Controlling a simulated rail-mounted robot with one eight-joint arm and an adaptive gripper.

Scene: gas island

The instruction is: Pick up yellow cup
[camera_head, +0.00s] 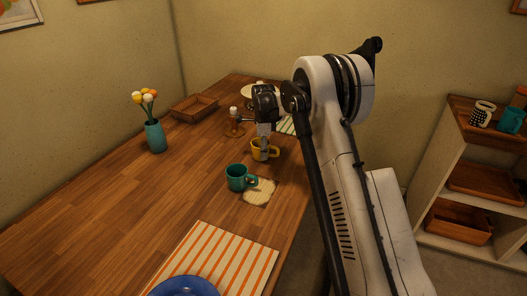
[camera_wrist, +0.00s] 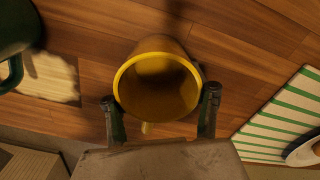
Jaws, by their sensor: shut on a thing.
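The yellow cup (camera_head: 259,151) stands upright on the wooden table in the head view, just beyond the teal mug. In the wrist view I look down into the yellow cup (camera_wrist: 158,88), between my two fingers. My gripper (camera_head: 264,140) comes down on it from above in the head view. In the wrist view my gripper (camera_wrist: 160,108) has one finger on each side of the cup, shut on it. The cup's handle shows at its right in the head view. Whether its base touches the table is hard to tell.
A teal mug (camera_head: 237,178) stands beside a beige cloth (camera_head: 259,192) near the cup. A wooden stand (camera_head: 234,129) is close on the far side. The table's left middle is clear.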

